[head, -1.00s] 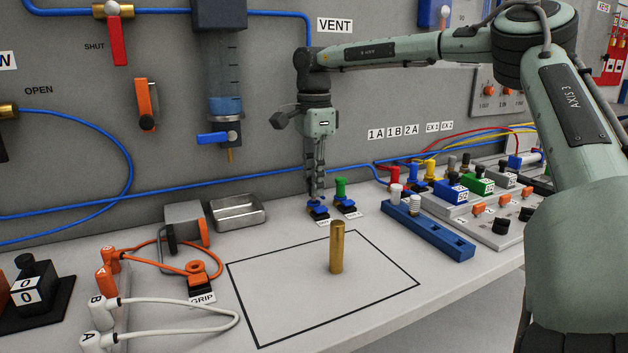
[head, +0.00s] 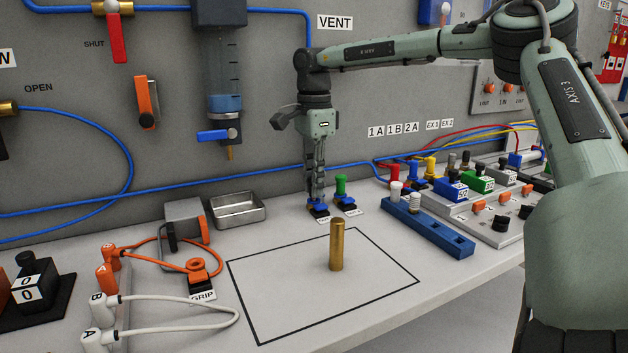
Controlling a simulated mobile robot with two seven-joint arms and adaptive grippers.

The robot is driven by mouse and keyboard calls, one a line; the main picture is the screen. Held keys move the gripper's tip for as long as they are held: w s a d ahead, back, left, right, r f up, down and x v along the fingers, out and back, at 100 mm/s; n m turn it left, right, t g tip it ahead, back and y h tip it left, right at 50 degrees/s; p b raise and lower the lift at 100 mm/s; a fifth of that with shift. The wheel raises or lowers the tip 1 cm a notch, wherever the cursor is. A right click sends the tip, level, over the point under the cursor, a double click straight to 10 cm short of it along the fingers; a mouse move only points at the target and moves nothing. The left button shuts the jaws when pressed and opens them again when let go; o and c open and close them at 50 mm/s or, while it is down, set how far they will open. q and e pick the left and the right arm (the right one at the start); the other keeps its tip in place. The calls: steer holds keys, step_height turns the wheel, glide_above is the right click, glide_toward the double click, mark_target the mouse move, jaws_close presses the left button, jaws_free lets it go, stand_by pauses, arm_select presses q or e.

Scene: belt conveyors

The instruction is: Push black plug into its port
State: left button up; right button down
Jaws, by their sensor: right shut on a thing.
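My right gripper (head: 317,194) points straight down at the back of the bench. It is shut, its fingertips at a blue-and-black port block (head: 319,210). The thing between its fingers is mostly hidden; it appears to be the black plug, standing upright over or in that port. I cannot tell how deep it sits. A matching port block (head: 346,203) beside it on the right has a green plug (head: 341,187) standing in it. My left gripper is not in view.
A brass cylinder (head: 337,245) stands inside a black outlined area (head: 290,300), otherwise clear. A blue rack (head: 430,230) with white-topped pegs lies to the right. A metal tray (head: 237,210) is to the left. A blue hose (head: 270,173) runs along the wall behind the gripper.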

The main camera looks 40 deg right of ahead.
steer(key=shift+f, duration=0.5)
stand_by(1.1)
steer(key=c, duration=1.4)
jaws_free()
steer(key=o, duration=0.4)
steer(key=shift+r, duration=0.1)
steer(key=shift+r, duration=3.5)
steer(key=shift+f, duration=0.1)
